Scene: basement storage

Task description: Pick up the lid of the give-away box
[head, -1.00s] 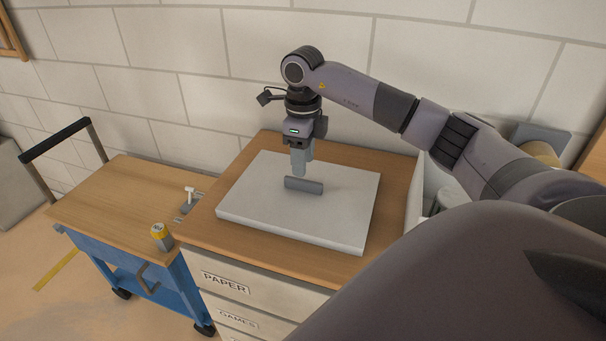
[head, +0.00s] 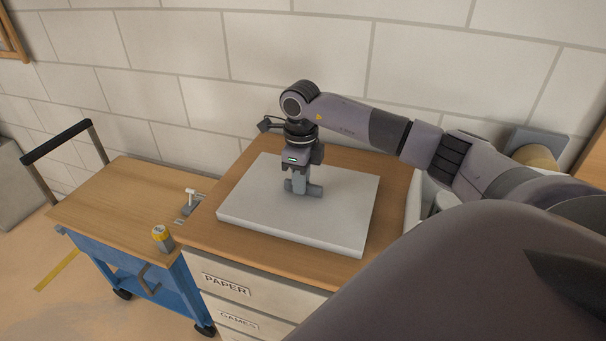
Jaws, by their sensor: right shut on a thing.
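The lid (head: 290,224) is a flat, light grey slab with a dark grey bar handle (head: 316,190) on its top. It lies flat on the wooden top of a drawer cabinet in the head view. My right gripper (head: 301,189) points down over the middle of the lid and is shut on the handle. The fingers hide part of the handle. My left gripper is not in view.
The cabinet's wooden top (head: 393,190) shows around the lid. A block wall stands behind.

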